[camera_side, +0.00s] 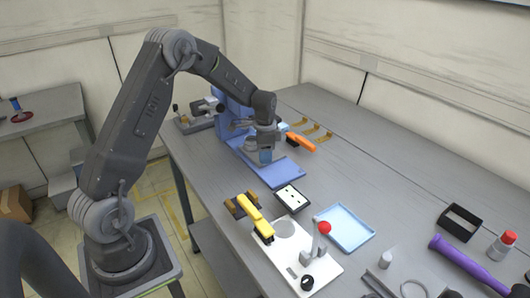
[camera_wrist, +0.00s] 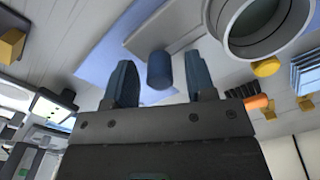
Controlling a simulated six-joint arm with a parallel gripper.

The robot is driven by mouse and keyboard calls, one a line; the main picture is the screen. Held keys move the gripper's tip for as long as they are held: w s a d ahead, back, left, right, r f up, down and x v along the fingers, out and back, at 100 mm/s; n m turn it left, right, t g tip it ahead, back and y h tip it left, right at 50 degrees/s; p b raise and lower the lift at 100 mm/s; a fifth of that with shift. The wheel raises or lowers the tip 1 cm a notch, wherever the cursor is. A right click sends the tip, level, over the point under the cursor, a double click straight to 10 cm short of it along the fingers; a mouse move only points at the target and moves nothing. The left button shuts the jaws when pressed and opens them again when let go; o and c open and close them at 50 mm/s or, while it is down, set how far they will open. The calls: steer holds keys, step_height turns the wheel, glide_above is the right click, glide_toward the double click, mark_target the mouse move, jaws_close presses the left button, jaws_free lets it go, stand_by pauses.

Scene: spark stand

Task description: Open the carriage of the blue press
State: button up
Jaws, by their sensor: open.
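The blue press (camera_side: 230,103) stands on the bench toward the back, with its flat blue base (camera_side: 280,176) reaching to the front right. My gripper (camera_side: 265,156) is low over this base, in front of the press column, and hides part of the press. In the wrist view my gripper (camera_wrist: 160,82) is open. A short dark blue cylinder (camera_wrist: 160,70), which looks like a handle, shows between its two fingers with a gap on each side. A grey plate (camera_wrist: 182,32) lies beyond the cylinder, and a round grey part (camera_wrist: 262,22) is to the right. Contact cannot be made out.
An orange-handled tool (camera_side: 300,142) lies close behind the press base. A grey fixture (camera_side: 195,115) stands left of the press. In front are a black-framed card (camera_side: 292,198), a yellow-handled clamp (camera_side: 253,214), a white plate (camera_side: 318,272) with a red-knobbed lever (camera_side: 323,229), and a light blue tray (camera_side: 347,231).

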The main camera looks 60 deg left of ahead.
steer(key=shift+c, duration=0.4)
jaws_close()
